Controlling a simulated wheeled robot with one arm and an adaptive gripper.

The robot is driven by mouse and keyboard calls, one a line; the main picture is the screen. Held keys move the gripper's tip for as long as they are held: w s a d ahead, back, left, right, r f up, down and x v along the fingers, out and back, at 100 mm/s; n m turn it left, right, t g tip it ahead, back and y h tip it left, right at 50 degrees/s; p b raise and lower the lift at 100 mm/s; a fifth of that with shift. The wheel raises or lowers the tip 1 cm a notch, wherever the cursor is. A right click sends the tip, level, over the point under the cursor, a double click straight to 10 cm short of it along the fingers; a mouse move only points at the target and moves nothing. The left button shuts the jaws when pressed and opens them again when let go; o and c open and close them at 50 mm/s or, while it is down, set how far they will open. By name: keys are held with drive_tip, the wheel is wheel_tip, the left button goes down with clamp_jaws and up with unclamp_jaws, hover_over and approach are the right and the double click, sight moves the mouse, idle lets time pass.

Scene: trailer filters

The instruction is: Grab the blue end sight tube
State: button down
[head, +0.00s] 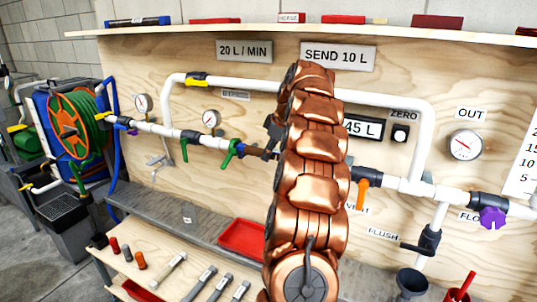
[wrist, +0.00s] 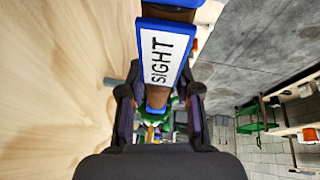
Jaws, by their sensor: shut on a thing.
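In the wrist view the sight tube (wrist: 158,97) shows as a brown tube with a blue-edged white plate reading SIGHT and blue at its far part. My gripper (wrist: 161,88) has a dark finger on each side of the tube and is shut on it. In the head view a short brown piece of the tube (head: 257,152) shows in the white pipe line, right of a green-handled valve (head: 230,152). My copper arm hides most of the tube and gripper there. I cannot tell whether the tube is still joined to the pipes.
The plywood panel (head: 240,105) is close behind the pipes. A pressure gauge (head: 211,119) and an orange-handled valve (head: 362,190) flank my arm. Below are a grey ledge (head: 150,205), a red tray (head: 243,238) and a bench with loose cylinders. A shelf (head: 250,30) runs above.

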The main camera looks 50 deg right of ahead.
drive_tip(key=shift+r+b, duration=0.4)
drive_tip(key=shift+r, duration=1.05)
